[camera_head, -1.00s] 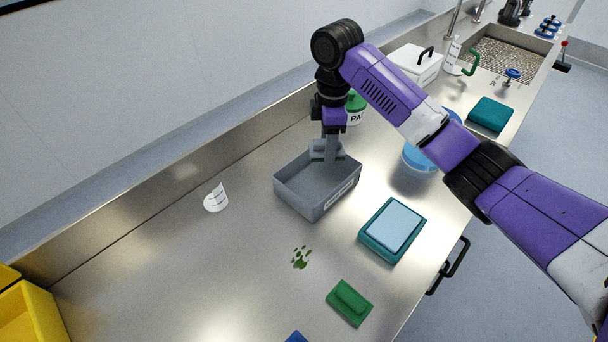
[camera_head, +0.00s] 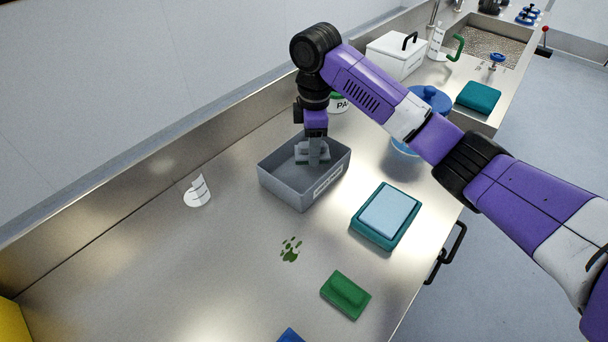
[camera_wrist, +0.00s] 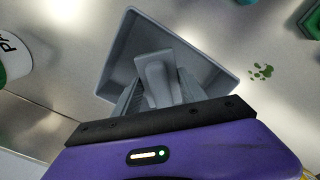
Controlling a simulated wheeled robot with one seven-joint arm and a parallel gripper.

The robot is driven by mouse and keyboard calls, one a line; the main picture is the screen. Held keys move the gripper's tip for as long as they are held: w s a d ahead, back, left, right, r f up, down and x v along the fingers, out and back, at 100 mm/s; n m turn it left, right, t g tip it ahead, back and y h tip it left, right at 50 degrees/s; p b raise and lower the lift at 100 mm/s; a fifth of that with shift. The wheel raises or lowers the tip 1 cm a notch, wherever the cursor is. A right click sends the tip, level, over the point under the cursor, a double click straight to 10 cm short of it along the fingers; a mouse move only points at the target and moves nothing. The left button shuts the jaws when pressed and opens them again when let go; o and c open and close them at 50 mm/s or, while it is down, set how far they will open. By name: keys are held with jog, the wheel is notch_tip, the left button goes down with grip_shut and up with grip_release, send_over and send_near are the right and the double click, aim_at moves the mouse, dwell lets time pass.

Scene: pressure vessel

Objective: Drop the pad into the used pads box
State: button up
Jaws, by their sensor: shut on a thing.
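My gripper (camera_head: 314,158) points down into the grey open-topped used pads box (camera_head: 321,188), which stands on the steel counter with a white label on its front.
A teal tray with a light blue pad (camera_head: 390,209) lies right of the box. A green block (camera_head: 345,294) and green spots (camera_head: 291,249) are in front. A white-and-green tub (camera_head: 338,103) and blue-lidded container (camera_head: 428,98) are behind.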

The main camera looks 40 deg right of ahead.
jog(key=o, duration=1.4)
notch_tip(320, 180, up, 8)
jog(key=shift+f, duration=0.1)
